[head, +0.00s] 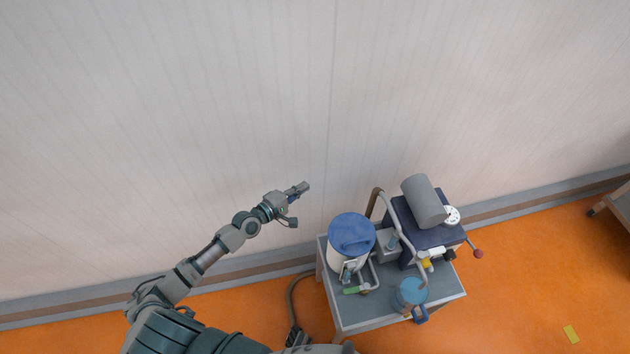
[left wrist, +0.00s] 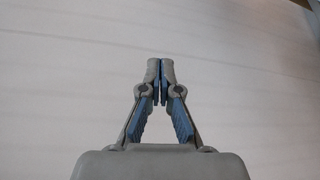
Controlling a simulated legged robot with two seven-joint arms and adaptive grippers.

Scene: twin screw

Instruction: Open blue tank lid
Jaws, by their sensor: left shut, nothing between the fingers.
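The tank (head: 337,258) is a pale cylinder standing at the left rear of a grey cart. Its round blue lid (head: 352,232) sits on top and looks closed, with a raised bar across it. My left gripper (head: 304,187) is up and to the left of the lid in the head view, apart from it, in front of the wall. In the left wrist view the two fingers of my left gripper (left wrist: 160,70) meet at the tips with nothing between them. Only bare wall shows beyond them.
The grey cart (head: 385,315) also holds a dark blue machine (head: 432,236) with a grey cylinder (head: 424,201), a red-knobbed lever (head: 478,254), bent pipes and a blue-topped vessel (head: 409,293). The wall (head: 200,120) is behind.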

